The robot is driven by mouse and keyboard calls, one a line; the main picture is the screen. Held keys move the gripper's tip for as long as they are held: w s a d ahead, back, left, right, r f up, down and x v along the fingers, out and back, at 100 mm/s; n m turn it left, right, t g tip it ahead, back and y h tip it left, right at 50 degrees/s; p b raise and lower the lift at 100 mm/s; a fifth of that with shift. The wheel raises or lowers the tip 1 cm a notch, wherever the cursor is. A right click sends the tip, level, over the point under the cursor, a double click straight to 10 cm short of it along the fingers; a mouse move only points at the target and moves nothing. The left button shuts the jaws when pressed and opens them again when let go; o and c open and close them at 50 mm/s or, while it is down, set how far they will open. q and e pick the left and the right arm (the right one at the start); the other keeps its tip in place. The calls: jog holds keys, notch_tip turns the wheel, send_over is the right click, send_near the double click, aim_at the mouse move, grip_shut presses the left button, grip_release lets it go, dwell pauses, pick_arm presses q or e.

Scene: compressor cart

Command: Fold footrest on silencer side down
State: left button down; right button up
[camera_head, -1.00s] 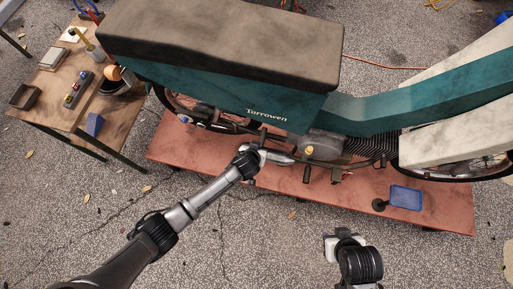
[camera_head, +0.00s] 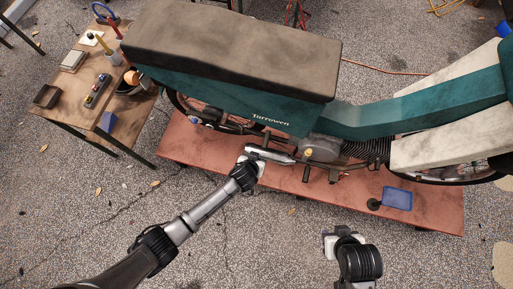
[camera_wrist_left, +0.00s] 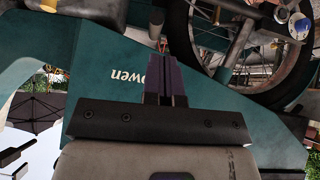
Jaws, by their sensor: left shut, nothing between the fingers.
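The motorcycle with teal panels (camera_head: 260,112) stands on a red platform (camera_head: 420,217). A silver silencer (camera_head: 272,155) runs along its near side. A short dark peg (camera_head: 306,173) sticks out toward me beside the engine; it looks like a footrest, but I cannot be sure which one. My left gripper (camera_head: 254,160) is shut and empty near the silencer's left end; I cannot tell whether it touches. In the left wrist view its closed fingers (camera_wrist_left: 166,78) appear in front of the teal side panel (camera_wrist_left: 110,80). My right arm shows at lower right, its fingers not clear.
A blue tray (camera_head: 397,198) and a small dark round item (camera_head: 374,204) lie on the platform at right. A wooden bench (camera_head: 65,110) with tools stands at left.

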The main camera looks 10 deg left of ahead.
pick_arm(q)
jog(key=m+g+h+b, duration=0.2)
jog(key=m+g+b, duration=0.7)
jog(key=m+b, duration=1.05)
send_near(265, 142)
jog(key=shift+n, duration=0.85)
jog(key=b+x, duration=0.5)
jog(key=shift+s+d+f, duration=0.1)
jog(key=shift+d+f, duration=0.15)
jog(key=shift+f, duration=0.1)
jog(key=shift+x, duration=0.8)
jog(key=shift+a, duration=0.1)
